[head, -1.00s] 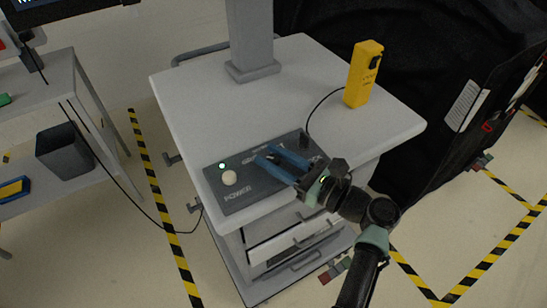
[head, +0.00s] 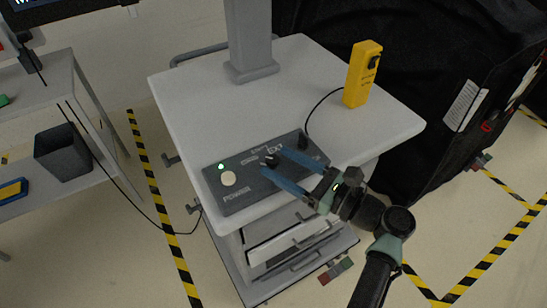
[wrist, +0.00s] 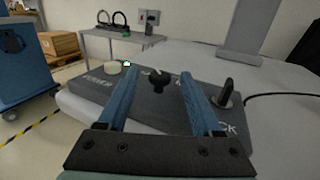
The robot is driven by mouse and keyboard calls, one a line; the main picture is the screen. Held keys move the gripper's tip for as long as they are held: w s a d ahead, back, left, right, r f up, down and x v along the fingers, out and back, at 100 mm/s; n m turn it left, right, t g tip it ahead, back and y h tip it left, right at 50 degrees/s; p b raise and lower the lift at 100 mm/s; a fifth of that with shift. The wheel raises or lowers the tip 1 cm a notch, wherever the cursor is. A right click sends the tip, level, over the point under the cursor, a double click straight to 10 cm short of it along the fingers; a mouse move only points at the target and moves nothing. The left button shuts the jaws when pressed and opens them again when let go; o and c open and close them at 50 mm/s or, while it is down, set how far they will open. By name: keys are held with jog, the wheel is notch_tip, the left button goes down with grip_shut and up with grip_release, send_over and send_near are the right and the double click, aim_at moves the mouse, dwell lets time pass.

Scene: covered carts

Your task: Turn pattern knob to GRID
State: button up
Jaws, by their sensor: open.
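A dark grey control box (head: 240,195) lies on the cart top, with a cream round button (head: 228,178) and a lit green lamp (head: 221,166) at its left end. A black knob (head: 271,160) stands near its middle. A second black knob (head: 304,140) stands at its right end. My gripper (head: 275,163) has its blue fingers spread, with the middle knob between or just beyond their tips. In the wrist view the middle knob (wrist: 155,80) shows between the open fingers, not visibly touched. Its pointer setting and the small labels cannot be read.
A yellow handheld unit (head: 362,75) stands at the right of the cart top (head: 200,100), with a black cable to the box. A grey column (head: 250,40) rises at the back. Black covering stands to the right. The cart top behind the box is clear.

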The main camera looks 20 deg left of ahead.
jog(key=v, duration=1)
jog(key=shift+b, duration=0.3)
jog(key=shift+d, duration=0.1)
jog(key=w+a+r+n+t+h+p, duration=0.1)
jog(key=w+r+n+t+h+p, duration=0.1)
jog(key=w+r+n+t+h, duration=0.35)
jog(key=w+d+r+n+t+h+p, duration=0.1)
jog(key=w+r+n+t+h, duration=0.2)
jog(key=r, duration=0.7)
jog(key=w+d+r+n+t+h+p, duration=0.1)
jog(key=r+n+t+h, duration=0.3)
jog(key=r, duration=0.6)
jog(key=s+r+n+t+h+p, duration=0.1)
jog(key=s+r+n+t, duration=0.1)
jog(key=s+r, duration=0.4)
jog(key=s+d+r+n+t+h, duration=0.1)
jog(key=s+r+t, duration=0.4)
jog(key=r, duration=0.8)
jog(key=s+d+r+n+t+h+p, duration=0.1)
jog(key=s+r+n+t+h, duration=0.2)
jog(key=s+r+n, duration=0.2)
notch_tip(320, 180, up, 5)
jog(key=shift+s+d+f+p, duration=0.15)
jog(key=shift+s+p, duration=0.2)
jog(key=shift+s, duration=0.85)
jog(key=shift+n, duration=0.25)
